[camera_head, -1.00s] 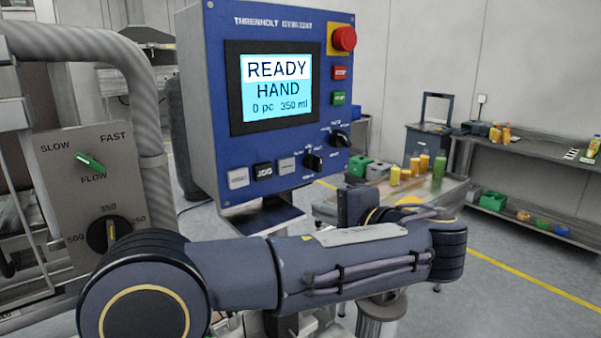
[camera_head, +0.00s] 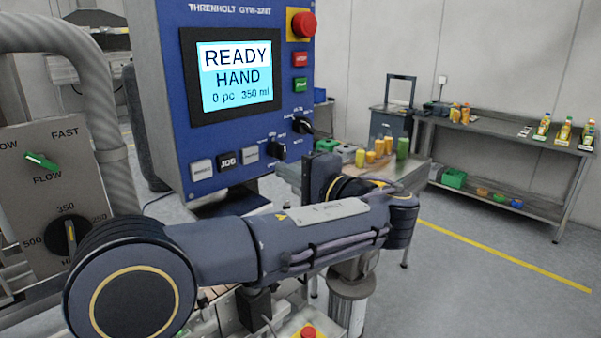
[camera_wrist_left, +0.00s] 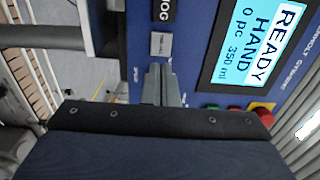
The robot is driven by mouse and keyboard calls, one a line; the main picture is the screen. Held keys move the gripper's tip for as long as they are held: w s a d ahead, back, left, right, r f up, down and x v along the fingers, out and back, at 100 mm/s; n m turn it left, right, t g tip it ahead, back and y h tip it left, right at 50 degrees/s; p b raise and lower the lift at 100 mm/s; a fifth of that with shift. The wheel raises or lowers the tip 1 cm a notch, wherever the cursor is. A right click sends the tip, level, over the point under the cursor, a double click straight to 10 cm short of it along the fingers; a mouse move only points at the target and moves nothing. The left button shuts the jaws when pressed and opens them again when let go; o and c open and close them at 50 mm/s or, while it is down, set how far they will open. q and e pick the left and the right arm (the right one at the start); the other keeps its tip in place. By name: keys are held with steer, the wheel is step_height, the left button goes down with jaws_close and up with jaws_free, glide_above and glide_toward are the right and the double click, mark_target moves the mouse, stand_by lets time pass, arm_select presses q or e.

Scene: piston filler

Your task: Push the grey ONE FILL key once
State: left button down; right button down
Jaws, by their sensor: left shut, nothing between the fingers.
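The blue control panel (camera_head: 160,100) carries a lit screen (camera_head: 237,77) reading READY, HAND, 0 pc, 350 ml. Below it sit a grey key (camera_head: 201,170), the black JOG key (camera_head: 225,160) and another grey key (camera_head: 249,151); the grey labels are too small to read surely. In the left wrist view the grey key beside JOG (camera_wrist_left: 161,44) lies just beyond my left gripper's fingertips (camera_wrist_left: 161,72). The fingers are shut and empty; contact with the panel cannot be told. In the head view the dark gripper body (camera_head: 322,178) is right of the keys, fingers hidden. My right gripper is not in view.
Black selector knobs (camera_head: 277,150) sit right of the keys. A red emergency stop (camera_head: 302,24) and red and green buttons (camera_head: 300,84) are on the panel's right side. A grey dial box (camera_head: 45,200) stands left. Floor at right is clear before a bench (camera_head: 500,140).

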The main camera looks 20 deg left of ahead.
mark_target(251, 157)
arm_select(q)
steer(key=p+x, duration=0.2)
steer(key=x, duration=0.6)
steer(key=shift+a, duration=0.1)
